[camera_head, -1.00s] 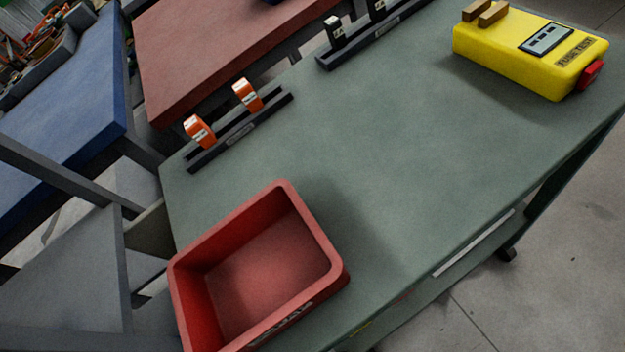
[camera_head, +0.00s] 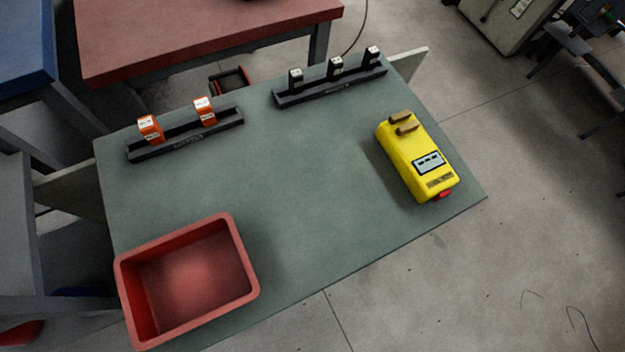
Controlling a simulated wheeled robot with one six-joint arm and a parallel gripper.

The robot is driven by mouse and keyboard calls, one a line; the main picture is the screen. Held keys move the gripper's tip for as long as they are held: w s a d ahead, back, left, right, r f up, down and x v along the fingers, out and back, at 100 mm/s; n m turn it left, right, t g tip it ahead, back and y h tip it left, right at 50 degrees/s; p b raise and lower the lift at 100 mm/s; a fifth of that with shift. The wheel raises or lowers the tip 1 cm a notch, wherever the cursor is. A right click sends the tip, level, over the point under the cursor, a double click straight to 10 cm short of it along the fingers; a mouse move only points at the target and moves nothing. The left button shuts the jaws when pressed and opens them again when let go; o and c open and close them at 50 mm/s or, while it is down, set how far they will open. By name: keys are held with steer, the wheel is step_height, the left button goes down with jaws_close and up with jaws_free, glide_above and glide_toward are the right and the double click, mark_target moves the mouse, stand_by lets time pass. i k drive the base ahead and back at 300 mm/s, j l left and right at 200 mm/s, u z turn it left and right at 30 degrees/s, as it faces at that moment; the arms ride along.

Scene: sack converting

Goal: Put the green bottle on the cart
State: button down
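No green bottle shows in the view. A grey-green table-like top (camera_head: 290,170) fills the middle of the view; in the earlier frame a lower shelf and a caster show beneath it, so it may be the cart. My gripper is not in view, and I cannot tell whether it holds anything.
On the green top stand an empty red bin (camera_head: 190,285), a rack with orange items (camera_head: 185,138), a rack with black items (camera_head: 330,85) and a yellow tester (camera_head: 415,160). Its middle is clear. A red table (camera_head: 200,35) and blue table (camera_head: 25,45) stand behind.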

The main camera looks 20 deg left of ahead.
mark_target(314, 210)
steer(key=i+j, duration=0.2)
steer(key=i, duration=0.25)
steer(key=i+j, duration=0.2)
steer(key=i, duration=0.2)
